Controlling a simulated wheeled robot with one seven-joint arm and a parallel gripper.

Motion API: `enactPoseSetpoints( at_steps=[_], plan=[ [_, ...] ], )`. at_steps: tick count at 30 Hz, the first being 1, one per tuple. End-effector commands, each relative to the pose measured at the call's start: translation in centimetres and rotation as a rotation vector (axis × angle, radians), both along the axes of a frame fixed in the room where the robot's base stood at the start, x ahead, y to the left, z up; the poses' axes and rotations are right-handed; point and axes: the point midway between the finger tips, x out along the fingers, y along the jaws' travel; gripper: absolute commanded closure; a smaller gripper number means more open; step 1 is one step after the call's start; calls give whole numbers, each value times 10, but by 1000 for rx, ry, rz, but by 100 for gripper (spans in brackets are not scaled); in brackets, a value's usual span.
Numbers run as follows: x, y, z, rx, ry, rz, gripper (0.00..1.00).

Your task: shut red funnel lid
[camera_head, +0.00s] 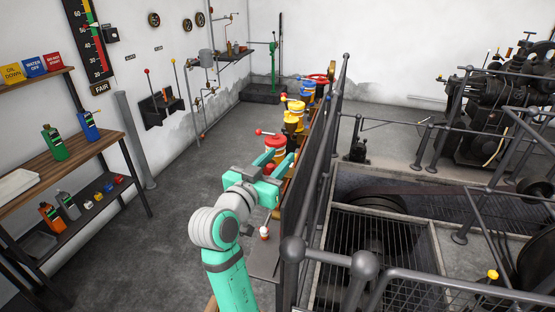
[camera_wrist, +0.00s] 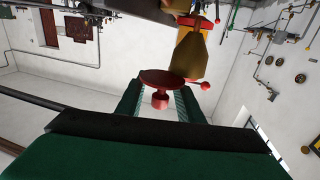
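The red funnel (camera_head: 276,144) stands in the row at the near side of the railing, partly hidden by my gripper. A thin lever with a red ball (camera_head: 259,132) points left from it. In the wrist view a red round disc with a short stem and knob (camera_wrist: 161,79) shows between my two green fingers, with a red ball on a rod (camera_wrist: 205,86) beside it. My gripper (camera_head: 272,163) is open, its fingers on both sides of the red part. I cannot tell whether they touch it, or how far the lid is open.
Yellow (camera_head: 293,119) and blue (camera_head: 308,90) funnels stand behind the red one. A dark railing (camera_head: 314,150) runs close along the right, with a grated pit (camera_head: 370,255) beyond. A wooden shelf (camera_head: 85,160) with bottles stands left. The grey floor between is clear.

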Motion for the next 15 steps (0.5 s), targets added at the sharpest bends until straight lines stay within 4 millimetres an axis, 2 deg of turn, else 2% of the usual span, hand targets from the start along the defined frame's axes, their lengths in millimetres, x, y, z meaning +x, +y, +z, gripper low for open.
enactPoseSetpoints(
  at_steps=[4,9,15],
  plan=[
    [0,0,0,0,0,0,66],
    [0,0,0,0,0,0,100],
    [0,0,0,0,1,-4,100]
  ],
)
